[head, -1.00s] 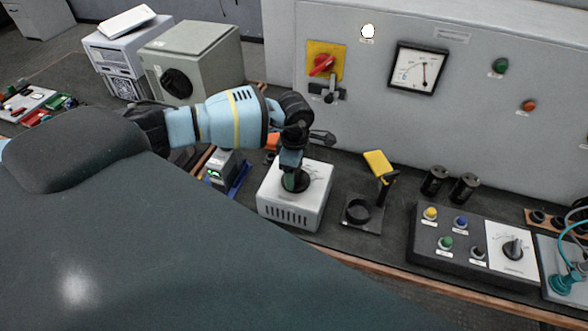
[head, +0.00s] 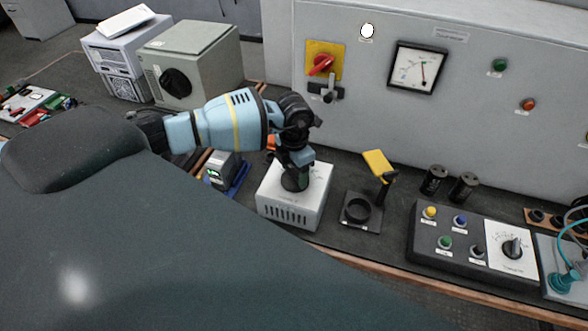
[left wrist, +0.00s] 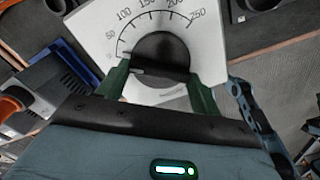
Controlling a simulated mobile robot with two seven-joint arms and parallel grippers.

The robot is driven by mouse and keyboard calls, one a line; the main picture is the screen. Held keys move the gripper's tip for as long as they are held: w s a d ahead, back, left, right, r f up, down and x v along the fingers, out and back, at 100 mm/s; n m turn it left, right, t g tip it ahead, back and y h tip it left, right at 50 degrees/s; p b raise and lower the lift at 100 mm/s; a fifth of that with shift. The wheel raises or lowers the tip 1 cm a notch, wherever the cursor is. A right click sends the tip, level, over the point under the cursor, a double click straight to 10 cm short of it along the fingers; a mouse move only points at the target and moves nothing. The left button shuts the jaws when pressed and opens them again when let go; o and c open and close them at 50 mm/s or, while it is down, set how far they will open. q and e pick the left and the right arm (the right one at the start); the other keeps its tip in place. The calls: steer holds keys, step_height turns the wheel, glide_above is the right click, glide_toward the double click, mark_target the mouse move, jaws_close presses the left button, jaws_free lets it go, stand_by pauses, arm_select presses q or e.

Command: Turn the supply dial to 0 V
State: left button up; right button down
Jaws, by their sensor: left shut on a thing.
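The supply is a white box (head: 283,206) with vent slots, standing on the bench below my left gripper (head: 295,180). The left gripper points down and is shut on the black round supply dial (left wrist: 161,53). In the left wrist view its green fingers (left wrist: 160,80) lie on either side of the dial. The printed white scale plate (left wrist: 107,32) reads 50, 100, 150, 200 and 250 around the dial. A light mark on the dial shows near its lower left, toward the low end of the scale. In the head view the gripper hides most of the dial.
A black stand with a yellow-topped handle (head: 378,164) is just right of the supply. A blue device (head: 222,170) is close on its left. A button box (head: 462,232) lies farther right. The grey panel with a meter (head: 417,67) rises behind.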

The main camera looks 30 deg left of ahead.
mark_target(294, 173)
arm_select(q)
steer(key=shift+n, duration=0.7)
steer(key=o, duration=1)
steer(key=shift+r, duration=0.15)
step_height(294, 173, up, 8)
steer(key=shift+f, duration=0.2)
